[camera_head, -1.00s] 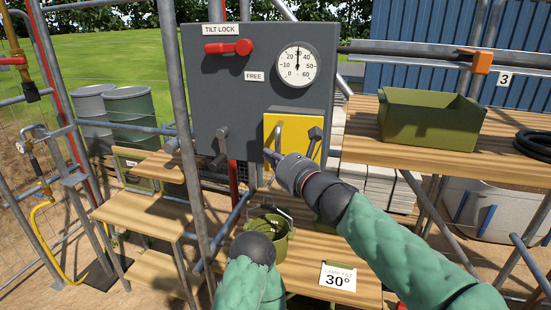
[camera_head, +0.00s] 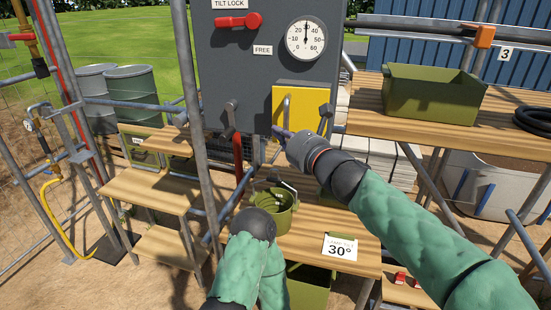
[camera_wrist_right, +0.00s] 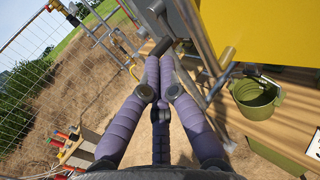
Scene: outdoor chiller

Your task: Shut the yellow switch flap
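The yellow switch flap (camera_head: 310,98) is on the lower right of the grey panel (camera_head: 263,80), with a grey bar handle (camera_head: 287,110) on its left part. I cannot tell its hinge angle. Its yellow face also fills the upper right of the right wrist view (camera_wrist_right: 275,30). My right gripper (camera_head: 279,132) is at the flap's lower left corner; touching or apart is unclear. Its purple fingers (camera_wrist_right: 157,70) are drawn together with nothing visible between them, beside a dark lever end. My left arm enters from the bottom, but its gripper does not show.
A dark lever (camera_head: 230,112) sticks out left of the flap, another (camera_head: 326,115) at its right. A green bucket (camera_head: 273,203) stands on the wooden shelf below. A green crate (camera_head: 430,95) stands on the right shelf. Scaffold poles stand left and right.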

